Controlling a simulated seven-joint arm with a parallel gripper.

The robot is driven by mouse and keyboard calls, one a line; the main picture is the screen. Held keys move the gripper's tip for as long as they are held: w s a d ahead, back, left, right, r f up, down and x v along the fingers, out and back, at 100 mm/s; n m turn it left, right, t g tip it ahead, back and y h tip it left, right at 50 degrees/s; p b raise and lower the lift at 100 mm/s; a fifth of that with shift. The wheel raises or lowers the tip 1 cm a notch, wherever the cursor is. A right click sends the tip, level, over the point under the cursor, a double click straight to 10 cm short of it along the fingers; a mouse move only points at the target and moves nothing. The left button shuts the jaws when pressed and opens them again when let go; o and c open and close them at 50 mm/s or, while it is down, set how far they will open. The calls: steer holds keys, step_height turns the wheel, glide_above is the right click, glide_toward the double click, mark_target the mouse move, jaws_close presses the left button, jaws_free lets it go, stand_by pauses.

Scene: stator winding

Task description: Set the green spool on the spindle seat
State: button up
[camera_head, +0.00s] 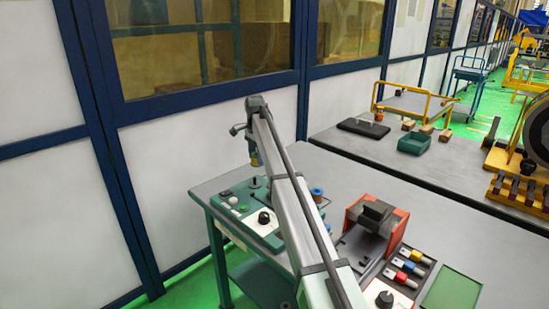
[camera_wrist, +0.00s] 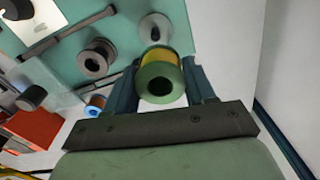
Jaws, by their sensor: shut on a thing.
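The green spool (camera_wrist: 160,84), with a yellow winding and a dark centre hole, is between the two fingers of my gripper (camera_wrist: 161,72) in the wrist view. The gripper is shut on it. Beyond the spool is a pale round disc with a dark centre (camera_wrist: 155,24) on the green panel; it looks like the spindle seat, and the spool's far end lies close to it in the picture. I cannot tell the gap. In the head view my gripper (camera_head: 254,158) is above the green panel, above a small dark upright part (camera_head: 255,182).
A grey-brown spool (camera_wrist: 96,58) and a blue spool (camera_wrist: 96,103) stand beside the seat in the wrist view. In the head view, an orange-red fixture (camera_head: 400,232) and a green tray (camera_head: 451,291) are to the right. A wall with windows is behind.

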mark_target(254, 164)
steer(key=shift+s+a+r, duration=0.25)
steer(key=shift+s+a, duration=0.25)
steer(key=shift+a, duration=0.25)
steer(key=shift+s+d+m, duration=0.1)
steer(key=shift+d+m, duration=0.1)
steer(key=shift+m, duration=0.2)
steer(key=shift+f+m, duration=0.1)
steer(key=shift+m, duration=0.3)
steer(key=shift+f, duration=1.9)
steer(key=shift+f, duration=2.35)
steer(key=o, duration=1.4)
steer(key=shift+c, duration=0.2)
steer(key=shift+r, duration=0.2)
